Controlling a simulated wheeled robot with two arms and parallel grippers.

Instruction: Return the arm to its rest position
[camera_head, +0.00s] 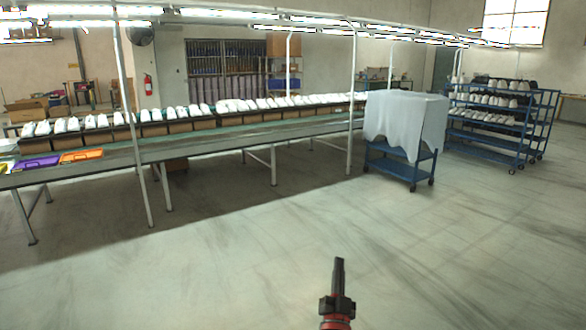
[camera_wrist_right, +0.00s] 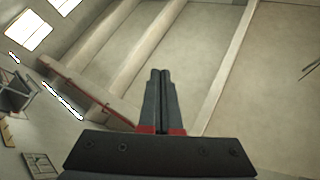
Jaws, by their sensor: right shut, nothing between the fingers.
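My right gripper (camera_head: 339,272) shows at the bottom of the head view, right of the middle, pointing up over bare floor. It is black with a red band below. In the right wrist view the fingers of the right gripper (camera_wrist_right: 160,75) lie together, shut with nothing between them, against ceiling beams and wall. My left gripper is in neither view.
A long conveyor line (camera_head: 225,143) with rows of white shoes runs across the back left. A blue cart under a white cloth (camera_head: 405,115) stands right of centre. Blue shoe racks (camera_head: 490,137) stand behind it. The floor (camera_head: 200,270) around my gripper is clear.

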